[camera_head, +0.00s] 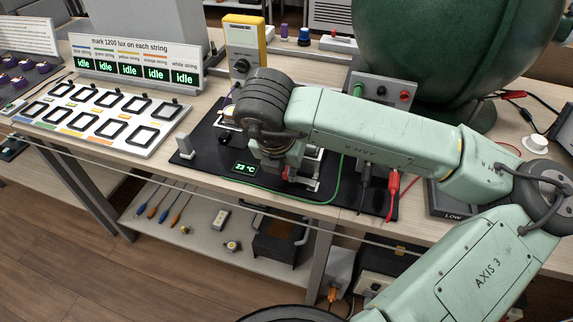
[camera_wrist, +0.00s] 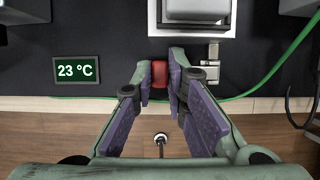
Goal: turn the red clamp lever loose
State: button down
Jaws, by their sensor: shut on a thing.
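The red clamp lever (camera_wrist: 159,74) shows in the wrist view as a small red block at the front of a white-and-grey fixture. My gripper (camera_wrist: 160,78) has its fingertips on both sides of the lever and is shut on it. In the head view, my gripper (camera_head: 283,168) points down over the black board, and my wrist hides most of it and the fixture. A bit of red beside the white bracket shows there, but I cannot tell the lever's angle from it.
A green wire (camera_wrist: 258,82) loops close on the right. A 23 °C display (camera_head: 245,168) lies to the left on the black board (camera_head: 205,140). A red plug (camera_head: 392,183) and its cable stand at right. A large green sphere (camera_head: 445,40) fills the back right.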

aim_at(315, 185)
jog(key=shift+d+f+y+b, duration=0.2)
jog(key=shift+y+b, duration=0.1)
jog(key=shift+b, duration=2.25)
jog(key=y+b, duration=0.1)
jog(key=b, duration=0.1)
jog(key=d+t+y+b, duration=0.1)
jog(key=b, duration=0.2)
jog(key=shift+s+r+m, duration=0.1)
jog(key=shift+r+m, duration=0.2)
jog(key=shift+r, duration=0.05)
jog(key=y+b, duration=0.1)
jog(key=b, duration=0.1)
jog(key=d+r+y+b, duration=0.1)
jog(key=b, duration=0.2)
jog(key=d+t+y+b, duration=0.1)
jog(key=b, duration=0.1)
jog(key=shift+s+r+m+y, duration=0.2)
jog(key=shift+s+m+y, duration=0.1)
jog(key=shift+m+y, duration=0.1)
jog(key=d+y+b, duration=0.1)
jog(key=b, duration=0.1)
jog(key=r+t+y+b, duration=0.1)
jog(key=y+b, duration=0.1)
jog(key=d+m+t+y+b, duration=0.1)
jog(key=b, duration=0.2)
jog(key=shift+s+d+r, duration=0.15)
jog(key=shift+s+d, duration=0.2)
jog(key=shift+r, duration=0.1)
jog(key=c, duration=1.6)
grip_release()
